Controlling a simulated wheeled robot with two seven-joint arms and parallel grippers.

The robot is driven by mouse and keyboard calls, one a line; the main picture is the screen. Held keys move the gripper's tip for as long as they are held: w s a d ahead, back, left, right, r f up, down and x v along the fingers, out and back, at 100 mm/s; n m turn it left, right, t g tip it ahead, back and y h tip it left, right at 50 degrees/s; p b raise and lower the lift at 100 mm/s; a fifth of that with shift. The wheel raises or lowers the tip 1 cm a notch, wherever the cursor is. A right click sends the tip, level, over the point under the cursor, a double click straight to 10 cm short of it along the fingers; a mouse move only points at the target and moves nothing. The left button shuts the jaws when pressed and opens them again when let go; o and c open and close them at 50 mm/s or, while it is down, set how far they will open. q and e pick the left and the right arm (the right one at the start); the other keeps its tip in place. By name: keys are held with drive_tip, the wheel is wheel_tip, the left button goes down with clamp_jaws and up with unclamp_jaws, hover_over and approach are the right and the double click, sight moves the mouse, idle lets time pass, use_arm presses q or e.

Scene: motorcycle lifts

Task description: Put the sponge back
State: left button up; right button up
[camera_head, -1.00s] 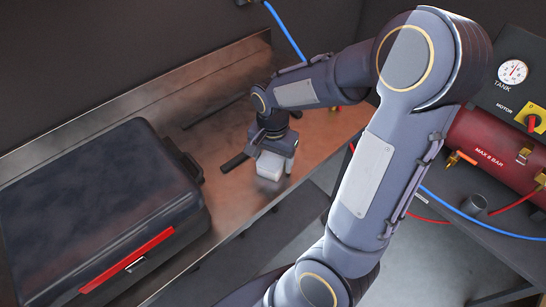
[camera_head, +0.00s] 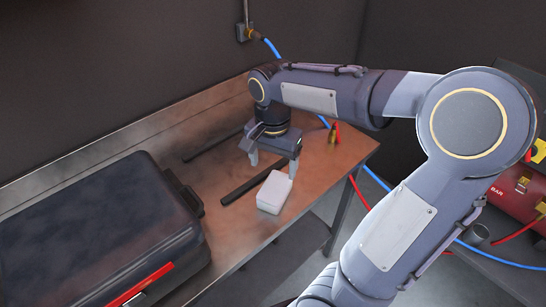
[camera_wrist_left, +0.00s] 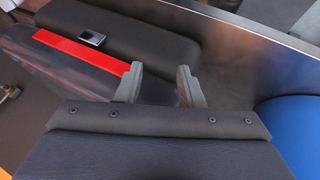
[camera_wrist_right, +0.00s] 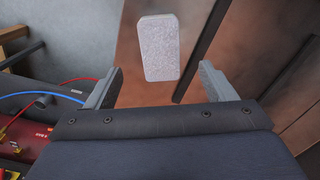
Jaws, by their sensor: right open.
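The sponge (camera_head: 274,192), a pale rounded block, lies flat on the metal workbench (camera_head: 225,235) near its front edge, beside a dark bar (camera_head: 250,183). My right gripper (camera_head: 273,165) is open and empty, just behind and above the sponge in the head view. In the right wrist view the sponge (camera_wrist_right: 160,47) lies beyond the fingertips of the right gripper (camera_wrist_right: 160,85), apart from both. My left gripper (camera_wrist_left: 159,84) shows only in the left wrist view, open with nothing between its fingers, over a dark case with a red strip (camera_wrist_left: 82,50).
The dark toolbox (camera_head: 95,225) fills the left of the bench. A second dark bar (camera_head: 212,144) lies near the back wall. A brass fitting with a red hose (camera_head: 332,134) is at the bench's right end. A blue hose (camera_head: 271,47) hangs behind. A red tank (camera_head: 518,195) stands right.

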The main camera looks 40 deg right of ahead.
drive_tip(key=s+a+n+t+y, duration=0.3)
drive_tip(key=s+a+n+t, duration=0.2)
drive_tip(key=s+a+n, duration=0.4)
drive_tip(key=shift+s+f+n+t+y, duration=0.35)
drive_tip(key=shift+s+n, duration=0.65)
drive_tip(key=shift+s, duration=0.85)
drive_tip(key=shift+a+r, duration=0.1)
